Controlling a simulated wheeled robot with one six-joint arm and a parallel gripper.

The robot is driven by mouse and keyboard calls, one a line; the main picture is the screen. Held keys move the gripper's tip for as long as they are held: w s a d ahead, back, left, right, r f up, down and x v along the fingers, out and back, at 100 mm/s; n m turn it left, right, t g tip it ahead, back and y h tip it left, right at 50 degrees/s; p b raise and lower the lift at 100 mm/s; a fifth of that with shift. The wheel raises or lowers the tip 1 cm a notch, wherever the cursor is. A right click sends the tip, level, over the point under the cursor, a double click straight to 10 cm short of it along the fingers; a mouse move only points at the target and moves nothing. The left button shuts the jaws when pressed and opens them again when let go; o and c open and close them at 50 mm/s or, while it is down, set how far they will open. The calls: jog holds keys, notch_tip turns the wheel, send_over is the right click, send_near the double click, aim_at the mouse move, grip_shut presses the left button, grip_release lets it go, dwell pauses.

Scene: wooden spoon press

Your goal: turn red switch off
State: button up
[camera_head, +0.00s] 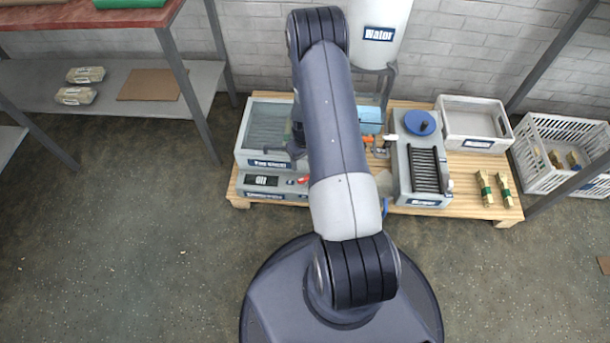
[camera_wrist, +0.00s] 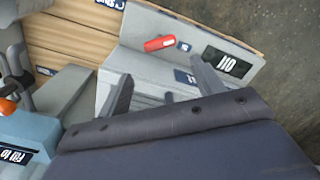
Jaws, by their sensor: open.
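In the head view the red switch (camera_head: 304,180) is a small red spot at the front of the grey machine (camera_head: 244,158), left of my arm. My gripper (camera_wrist: 164,86) is open, its two fingers spread and nothing between them. In the wrist view the switch appears beyond the fingertips, apart from them. The head view mostly hides my gripper behind my arm.
The machine stands on a wooden pallet (camera_head: 470,214). To the right are a grey unit with a blue knob (camera_head: 420,122), a grey tray (camera_head: 474,139) and a white crate (camera_head: 535,165). A white water tank (camera_head: 382,20) is behind. The floor in front is clear.

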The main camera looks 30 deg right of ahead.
aim_at(305, 177)
notch_tip(305, 177, down, 10)
jog(key=b, duration=0.3)
jog(key=shift+f, duration=0.15)
jog(key=shift+c, duration=0.2)
jog(key=c, duration=0.7)
jog(key=shift+o, duration=0.2)
jog(key=m+b, duration=0.1)
jog(key=m, duration=0.2)
jog(key=shift+f+b, duration=0.1)
jog(key=shift+b, duration=0.25)
jog(key=shift+m+b, duration=0.8)
jog(key=shift+m, duration=1.4)
